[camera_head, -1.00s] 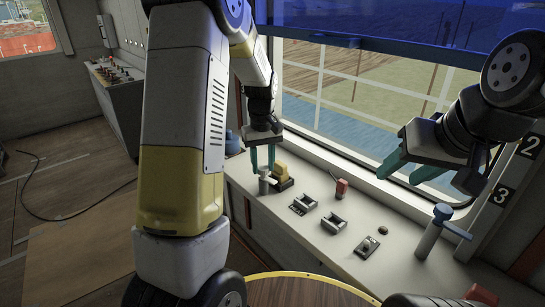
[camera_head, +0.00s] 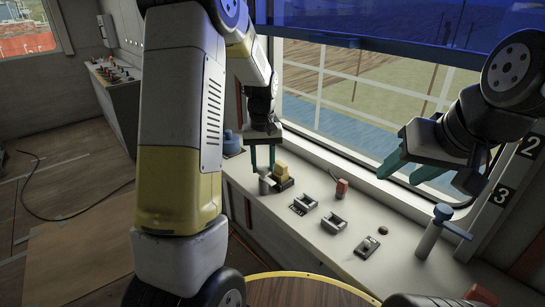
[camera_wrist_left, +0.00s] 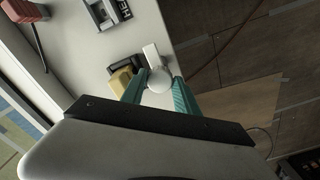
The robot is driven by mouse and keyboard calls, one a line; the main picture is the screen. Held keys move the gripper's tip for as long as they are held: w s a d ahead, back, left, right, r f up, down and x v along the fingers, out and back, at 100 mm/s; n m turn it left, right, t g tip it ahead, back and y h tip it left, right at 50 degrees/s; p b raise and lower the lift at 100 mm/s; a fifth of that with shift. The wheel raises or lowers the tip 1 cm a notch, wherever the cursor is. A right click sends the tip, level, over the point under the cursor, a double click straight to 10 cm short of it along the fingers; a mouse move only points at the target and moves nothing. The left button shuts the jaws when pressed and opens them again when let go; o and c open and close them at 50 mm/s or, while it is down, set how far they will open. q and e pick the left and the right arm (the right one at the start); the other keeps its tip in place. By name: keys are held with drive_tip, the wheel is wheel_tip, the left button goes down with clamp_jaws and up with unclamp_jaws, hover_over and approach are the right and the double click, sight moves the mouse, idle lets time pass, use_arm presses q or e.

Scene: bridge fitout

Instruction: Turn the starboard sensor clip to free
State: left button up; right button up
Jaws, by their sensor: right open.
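My left gripper (camera_head: 263,168) points down at the far end of the console. Its green fingers stand on either side of a pale round-topped post (camera_head: 264,184). In the left wrist view the fingertips (camera_wrist_left: 160,84) flank this white knob (camera_wrist_left: 158,80), which has a flat bar beside it. Whether they press on it I cannot tell. A yellow block on a dark base (camera_head: 282,174) stands right beside it. I cannot tell which fitting is the starboard sensor clip; no readable label shows it. My right gripper (camera_head: 408,172) is open and empty above the console's window side.
The console (camera_head: 318,252) carries two grey bracket fittings (camera_head: 304,204) (camera_head: 333,223), a small switch plate (camera_head: 369,246), a red block (camera_head: 341,187) and a blue-handled post (camera_head: 438,226). The window runs along its back. A round wooden tabletop (camera_head: 300,293) is in front.

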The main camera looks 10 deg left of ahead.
sight(263, 167)
use_arm(q)
drive_tip(key=o, duration=0.4)
drive_tip(key=shift+c, duration=0.2)
wheel_tip(263, 167, up, 7)
drive_tip(key=shift+r, duration=0.4)
drive_tip(key=shift+s+r, duration=0.1)
drive_tip(key=shift+r, duration=0.1)
drive_tip(key=s+d+r+m+t+h, duration=0.1)
drive_tip(key=s+r+m+t, duration=0.1)
drive_tip(key=s, duration=0.9)
drive_tip(key=s+d+r+m+t+h, duration=0.1)
drive_tip(key=s+r+m+t, duration=0.1)
drive_tip(key=s+r+t, duration=0.2)
drive_tip(key=s+r, duration=0.3)
drive_tip(key=s, duration=0.5)
drive_tip(key=shift+d+r, duration=0.25)
